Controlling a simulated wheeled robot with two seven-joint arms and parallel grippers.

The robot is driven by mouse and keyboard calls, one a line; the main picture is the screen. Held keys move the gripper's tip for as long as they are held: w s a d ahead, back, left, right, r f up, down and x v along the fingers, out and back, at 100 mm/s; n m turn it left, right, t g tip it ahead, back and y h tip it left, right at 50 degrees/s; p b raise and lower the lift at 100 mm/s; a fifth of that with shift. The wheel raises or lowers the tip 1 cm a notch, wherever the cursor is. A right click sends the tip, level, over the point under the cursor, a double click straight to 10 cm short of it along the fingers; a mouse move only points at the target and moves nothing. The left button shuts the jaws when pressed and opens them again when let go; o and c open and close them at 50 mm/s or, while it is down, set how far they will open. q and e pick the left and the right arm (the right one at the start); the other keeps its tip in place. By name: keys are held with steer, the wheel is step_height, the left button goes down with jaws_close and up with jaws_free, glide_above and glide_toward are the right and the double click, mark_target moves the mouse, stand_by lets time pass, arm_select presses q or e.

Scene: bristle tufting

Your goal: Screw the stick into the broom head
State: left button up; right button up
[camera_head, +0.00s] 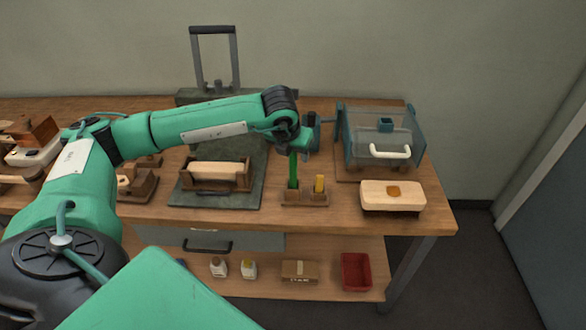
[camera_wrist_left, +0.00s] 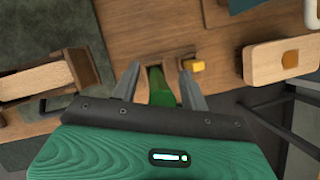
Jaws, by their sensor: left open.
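A green stick (camera_head: 293,171) stands upright in a small wooden holder (camera_head: 305,201), beside a shorter yellow stick (camera_head: 319,184). A pale wooden block with a dark underside and an orange-brown patch on top, which looks like the broom head (camera_head: 376,197), lies on the bench to the right. It also shows in the left wrist view (camera_wrist_left: 261,64). My left gripper (camera_head: 299,143) is above the holder. In the left wrist view its two fingers (camera_wrist_left: 160,75) are apart, with the green stick (camera_wrist_left: 162,92) between them. Contact cannot be told. My right gripper is out of view.
A clear-shielded machine with a white handle (camera_head: 390,151) stands behind the block. A wooden clamp with a pale block (camera_head: 217,170) sits on a dark mat (camera_head: 190,199) left of the holder. A red bin (camera_head: 356,271) is on the lower shelf. The bench (camera_head: 437,214) ends at the right.

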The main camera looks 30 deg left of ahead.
arm_select(q)
steer(key=shift+f, duration=0.15)
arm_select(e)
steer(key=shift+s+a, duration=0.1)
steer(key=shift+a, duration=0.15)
